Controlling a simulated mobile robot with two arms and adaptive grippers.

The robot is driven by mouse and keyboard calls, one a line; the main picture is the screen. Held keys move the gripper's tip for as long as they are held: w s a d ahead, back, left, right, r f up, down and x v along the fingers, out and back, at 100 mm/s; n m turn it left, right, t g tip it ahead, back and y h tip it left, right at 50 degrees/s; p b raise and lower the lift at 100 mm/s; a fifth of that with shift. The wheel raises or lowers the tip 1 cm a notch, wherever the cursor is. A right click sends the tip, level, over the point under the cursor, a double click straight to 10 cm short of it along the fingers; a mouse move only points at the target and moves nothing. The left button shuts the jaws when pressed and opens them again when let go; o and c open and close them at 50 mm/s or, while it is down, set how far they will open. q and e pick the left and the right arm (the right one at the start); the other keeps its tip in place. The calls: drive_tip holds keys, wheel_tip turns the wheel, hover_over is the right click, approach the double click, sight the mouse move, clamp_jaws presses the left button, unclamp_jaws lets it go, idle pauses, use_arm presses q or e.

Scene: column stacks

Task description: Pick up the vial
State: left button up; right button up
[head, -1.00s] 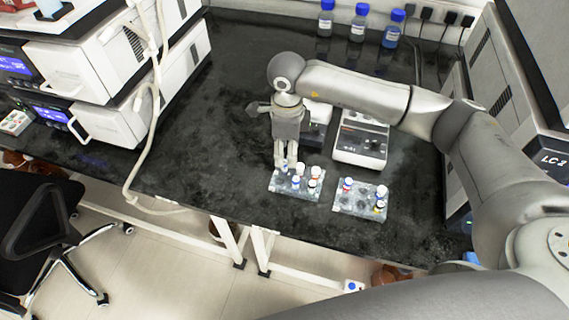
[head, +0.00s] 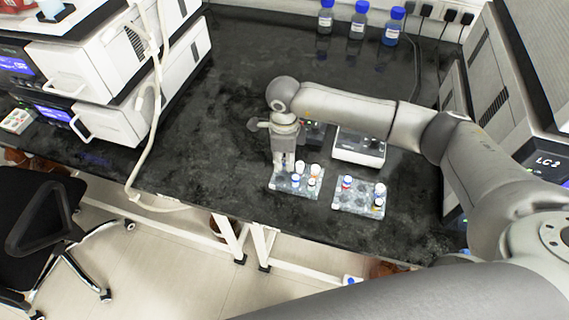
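Several small capped vials stand in two clear racks near the front of the dark bench. The left rack (head: 290,187) holds vials with white, red and blue caps, among them a white-capped vial (head: 300,167). The right rack (head: 350,203) holds several more, among them a blue-and-red-capped vial (head: 347,183). My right gripper (head: 284,168) points down at the back left of the left rack, its fingertips close to the vials there. The fingers look close together, but the picture is too small to show their gap or anything between them. My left gripper is out of view.
A white-topped device (head: 360,148) stands behind the right rack, under my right arm. Blue-capped bottles (head: 357,22) stand at the back. Stacked instruments (head: 110,110) and a white hose (head: 150,150) are on the left. The bench between is clear.

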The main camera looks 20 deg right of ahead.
sight(284, 160)
drive_tip(key=shift+r, duration=0.15)
drive_tip(key=shift+c, duration=0.3)
drive_tip(key=shift+r, duration=0.3)
wheel_tip(284, 160, up, 2)
drive_tip(key=shift+r, duration=0.1)
drive_tip(key=s+a+r+b, duration=0.3)
drive_tip(key=s+a+r, duration=0.1)
drive_tip(key=s+r, duration=0.6)
drive_tip(key=s, duration=0.3)
drive_tip(key=shift+a, duration=0.4)
drive_tip(key=shift+s, duration=0.1)
